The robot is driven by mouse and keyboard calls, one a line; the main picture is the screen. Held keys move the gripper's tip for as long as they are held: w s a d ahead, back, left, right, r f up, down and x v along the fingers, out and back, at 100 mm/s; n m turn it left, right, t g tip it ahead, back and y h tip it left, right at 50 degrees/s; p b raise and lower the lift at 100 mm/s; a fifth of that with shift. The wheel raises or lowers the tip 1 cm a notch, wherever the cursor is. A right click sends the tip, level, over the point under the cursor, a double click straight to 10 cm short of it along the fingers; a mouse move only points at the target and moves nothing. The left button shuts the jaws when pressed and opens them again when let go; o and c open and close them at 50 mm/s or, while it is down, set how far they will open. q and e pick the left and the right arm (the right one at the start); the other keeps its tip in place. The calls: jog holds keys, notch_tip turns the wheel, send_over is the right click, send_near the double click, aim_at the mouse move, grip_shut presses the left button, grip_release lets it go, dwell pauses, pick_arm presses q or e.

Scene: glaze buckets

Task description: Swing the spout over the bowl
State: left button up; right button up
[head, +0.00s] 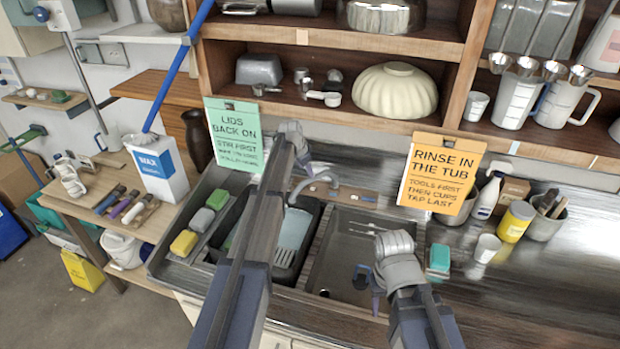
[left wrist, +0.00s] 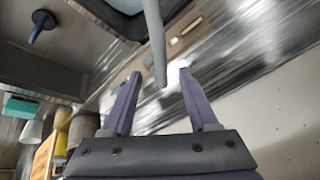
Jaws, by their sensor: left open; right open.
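The grey curved spout (head: 301,190) rises at the back of the sink, and its free end is over the dark tub in the left bowl. In the left wrist view the spout (left wrist: 154,40) comes down between the two purple fingers of my left gripper (left wrist: 160,76). Those fingers are apart, with no clear contact. In the head view my left arm hides most of that gripper. The bare steel right bowl (head: 345,262) has a dark plug (head: 323,293) at its bottom. My right gripper (head: 368,287) is open and empty over this bowl's right side.
The dark tub (head: 262,262) holds a pale blue item. Sponges (head: 201,221) lie left of it. Cups and a yellow jar (head: 515,222) stand on the right counter.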

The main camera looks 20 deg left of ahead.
aim_at(310, 179)
pick_arm(q)
jog(key=b+x, duration=0.6)
jog(key=x, duration=0.1)
jog(key=shift+w+f+b, duration=0.2)
jog(key=shift+f+b, duration=0.1)
jog(key=shift+r, duration=0.1)
grip_shut()
dwell(1.2)
